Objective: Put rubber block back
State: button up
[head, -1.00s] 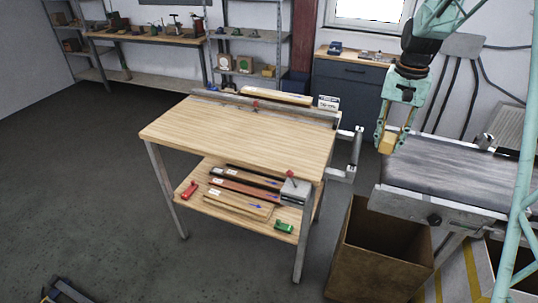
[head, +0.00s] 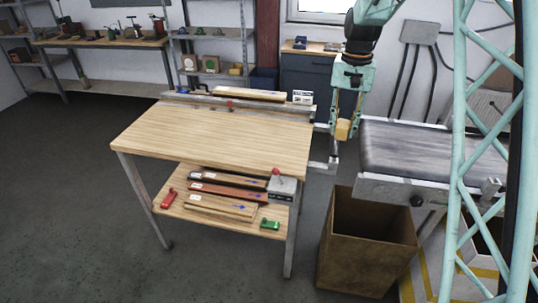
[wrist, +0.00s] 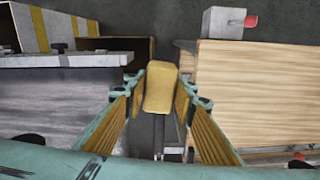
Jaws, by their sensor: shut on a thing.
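My gripper (head: 345,128) is shut on a yellow-tan rubber block (head: 343,130). It hangs in the gap between the wooden worktable (head: 215,135) on the left and the conveyor (head: 408,150) on the right, close to the table's right edge. In the wrist view the block (wrist: 159,87) sits between the tips of the two fingers, over the gap. The worktable (wrist: 255,95) shows on the right of that view and the conveyor (wrist: 60,95) on the left.
An open brown bin (head: 350,262) stands on the floor below, right of the table. A metal bracket (head: 326,165) sticks out from the table's right side. A wooden strip (head: 235,94) and a white label card (head: 302,97) sit at the table's back. The tabletop middle is clear.

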jog(key=shift+a, duration=0.1)
jog(key=shift+a+f+n+p, duration=0.4)
jog(key=shift+a, duration=0.1)
jog(key=s+a+f+n+p, duration=0.1)
jog(key=a+f+n+p, duration=0.1)
jog(key=a+f+n, duration=0.1)
jog(key=s+a+f+n+p, duration=0.1)
jog(key=a+f+n+p, duration=0.1)
jog(key=a, duration=0.3)
jog(key=s+a+f+n+p, duration=0.1)
jog(key=a+f+n+p, duration=0.2)
jog(key=n, duration=0.1)
jog(key=shift+s+a+f, duration=0.25)
jog(key=shift+a+f, duration=0.15)
jog(key=shift+s+a+f+n, duration=0.15)
jog(key=shift+a+f+n, duration=0.1)
jog(key=shift+f+n, duration=0.1)
jog(key=shift+a, duration=0.1)
jog(key=w+a, duration=0.3)
jog(key=w+a+f+p, duration=0.1)
jog(key=w+a, duration=0.6)
jog(key=shift+w+a+f, duration=0.2)
jog(key=shift+w+a, duration=0.1)
jog(key=shift+a, duration=0.1)
